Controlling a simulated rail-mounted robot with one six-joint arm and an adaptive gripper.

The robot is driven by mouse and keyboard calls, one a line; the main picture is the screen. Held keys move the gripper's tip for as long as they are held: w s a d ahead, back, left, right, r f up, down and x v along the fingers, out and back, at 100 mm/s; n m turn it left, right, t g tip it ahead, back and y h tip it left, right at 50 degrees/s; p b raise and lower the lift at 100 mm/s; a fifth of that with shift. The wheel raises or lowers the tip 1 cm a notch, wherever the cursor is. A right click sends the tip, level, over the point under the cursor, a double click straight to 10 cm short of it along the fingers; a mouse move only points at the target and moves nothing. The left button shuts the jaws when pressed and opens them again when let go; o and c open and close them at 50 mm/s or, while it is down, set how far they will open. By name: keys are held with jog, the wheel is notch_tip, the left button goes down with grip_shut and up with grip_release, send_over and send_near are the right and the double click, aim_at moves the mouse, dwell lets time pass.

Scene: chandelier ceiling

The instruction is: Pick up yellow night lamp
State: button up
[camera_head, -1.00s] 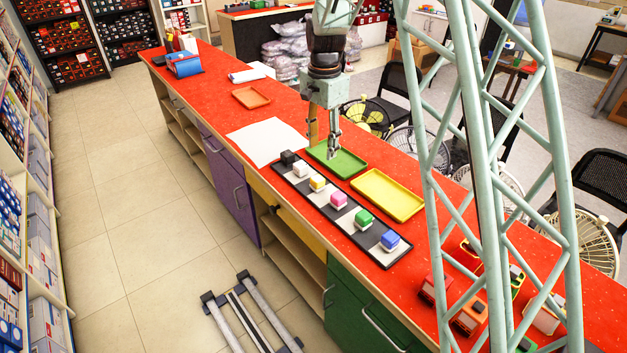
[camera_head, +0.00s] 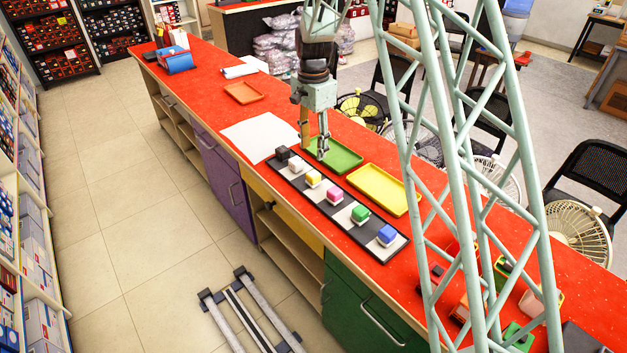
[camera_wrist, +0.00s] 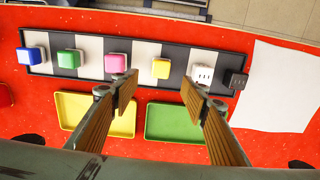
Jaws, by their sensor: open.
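The yellow night lamp (camera_head: 313,179) is a small yellow-faced cube on a black-and-white strip (camera_head: 297,174) on the red counter. It also shows in the wrist view (camera_wrist: 161,68), between a pink cube (camera_wrist: 115,63) and a white cube (camera_wrist: 202,74). My gripper (camera_head: 313,152) is open and empty, above the counter by the green tray, slightly behind and above the yellow lamp. In the wrist view its two wooden-looking fingers (camera_wrist: 158,93) are spread apart, with the yellow lamp ahead in the gap between them. Nothing hides the lamp.
On the strip also stand a black cube (camera_head: 283,153), a green cube (camera_head: 360,214) and a blue cube (camera_head: 387,235). A green tray (camera_head: 343,158) and a yellow tray (camera_head: 378,190) lie behind it. A white sheet (camera_head: 259,138) lies to the left.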

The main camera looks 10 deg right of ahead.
aim_at(314, 173)
jog(key=shift+f+b, duration=0.4)
jog(key=shift+f, duration=3.35)
jog(key=shift+f, duration=0.1)
jog(key=shift+w+f+b, duration=0.15)
jog(key=shift+f+b, duration=0.25)
jog(key=shift+f, duration=2.1)
jog(key=c, duration=0.9)
